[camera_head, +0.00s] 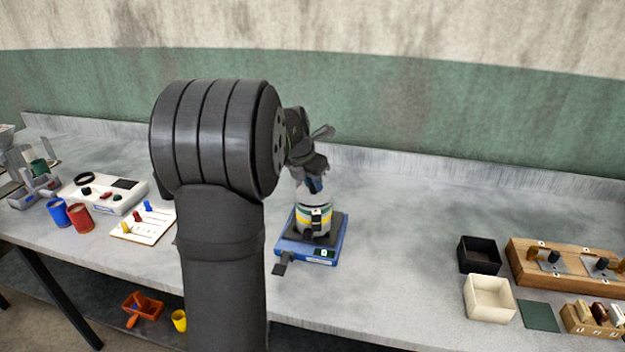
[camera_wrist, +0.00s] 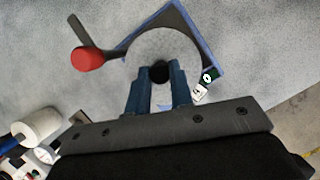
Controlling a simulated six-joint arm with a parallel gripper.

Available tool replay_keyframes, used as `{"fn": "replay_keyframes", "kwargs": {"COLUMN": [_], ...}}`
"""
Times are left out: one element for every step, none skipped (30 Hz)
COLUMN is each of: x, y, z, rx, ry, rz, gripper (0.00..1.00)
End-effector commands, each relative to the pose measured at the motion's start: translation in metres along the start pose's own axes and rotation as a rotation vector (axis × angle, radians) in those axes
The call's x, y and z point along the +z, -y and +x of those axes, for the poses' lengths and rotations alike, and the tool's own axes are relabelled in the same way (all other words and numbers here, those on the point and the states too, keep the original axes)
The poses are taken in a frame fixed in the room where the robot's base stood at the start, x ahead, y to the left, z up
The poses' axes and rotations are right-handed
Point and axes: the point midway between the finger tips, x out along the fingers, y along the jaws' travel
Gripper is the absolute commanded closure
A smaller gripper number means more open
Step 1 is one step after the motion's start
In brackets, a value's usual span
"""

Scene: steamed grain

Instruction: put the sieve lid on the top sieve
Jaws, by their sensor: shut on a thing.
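In the wrist view, my gripper (camera_wrist: 161,80) has its two blue fingers shut on the dark knob of the sieve lid (camera_wrist: 165,42), a round pale grey disc. In the head view, my gripper (camera_head: 313,184) points down right over the sieve stack (camera_head: 316,220), which has pale, yellow and green bands. The stack stands upright on the blue shaker (camera_head: 313,258) with its dark top plate. In the wrist view the lid hides the sieves below, and the shaker's blue edge (camera_wrist: 205,47) shows around it. I cannot tell whether the lid touches the top sieve.
A dark lever (camera_head: 281,265) sticks out at the shaker's front left; a red knob (camera_wrist: 87,58) shows beside the lid. Blue cup (camera_head: 55,212) and red cup (camera_head: 78,216) stand left. A black bin (camera_head: 479,254) and cream bin (camera_head: 489,299) stand right. Bench between is clear.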

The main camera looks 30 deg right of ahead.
Motion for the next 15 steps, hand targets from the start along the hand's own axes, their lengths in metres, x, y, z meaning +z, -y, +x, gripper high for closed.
{"fn": "replay_keyframes", "kwargs": {"x": [-0.0006, -0.0010, -0.0014, -0.0017, -0.0017, -0.0016, -0.0016, -0.0017, -0.0017, -0.0017, -0.0017, -0.0017, -0.0017, -0.0017, -0.0017], "y": [0.0000, 0.0000, 0.0000, 0.0000, 0.0000, 0.0000, 0.0000, 0.0000, 0.0000, 0.0000, 0.0000, 0.0000, 0.0000, 0.0000, 0.0000], "z": [0.0015, 0.0023, 0.0034, 0.0040, 0.0041, 0.0040, 0.0039, 0.0040, 0.0040, 0.0040, 0.0040, 0.0040, 0.0040, 0.0040, 0.0040], "rx": [0.000, 0.000, 0.000, 0.000, 0.000, 0.000, 0.000, 0.000, 0.000, 0.000, 0.000, 0.000, 0.000, 0.000, 0.000], "ry": [0.000, 0.000, 0.000, 0.000, 0.000, 0.000, 0.000, 0.000, 0.000, 0.000, 0.000, 0.000, 0.000, 0.000, 0.000], "rz": [0.000, 0.000, 0.000, 0.000, 0.000, 0.000, 0.000, 0.000, 0.000, 0.000, 0.000, 0.000, 0.000, 0.000, 0.000], "gripper": [1.00, 1.00, 1.00, 1.00, 1.00, 1.00, 1.00, 0.74, 0.66, 0.60, 0.58, 0.58, 0.58, 0.58, 0.58]}}
